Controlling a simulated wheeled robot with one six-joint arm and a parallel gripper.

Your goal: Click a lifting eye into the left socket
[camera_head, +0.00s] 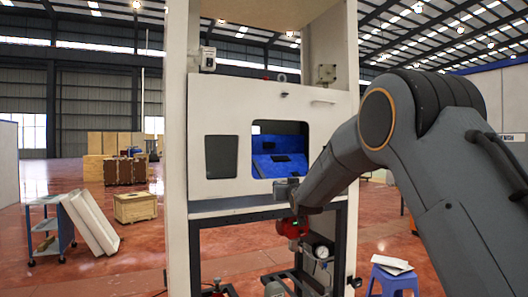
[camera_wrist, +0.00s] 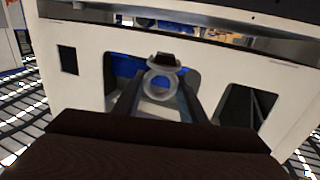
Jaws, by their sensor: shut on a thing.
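A grey lifting eye (camera_wrist: 162,82), a ring with a dark top part, sits between the two dark fingers of my gripper (camera_wrist: 160,98) in the wrist view. My gripper is shut on it. In the head view my gripper (camera_head: 287,190) is in front of the lower edge of the white dispenser panel (camera_head: 263,107), below its right opening; the eye cannot be made out there. I cannot identify the left socket in either view.
The right opening (camera_head: 280,150) shows a blue interior; the left window (camera_head: 221,156) is dark. White posts flank the panel. A blue stool (camera_head: 393,280) with papers stands at lower right.

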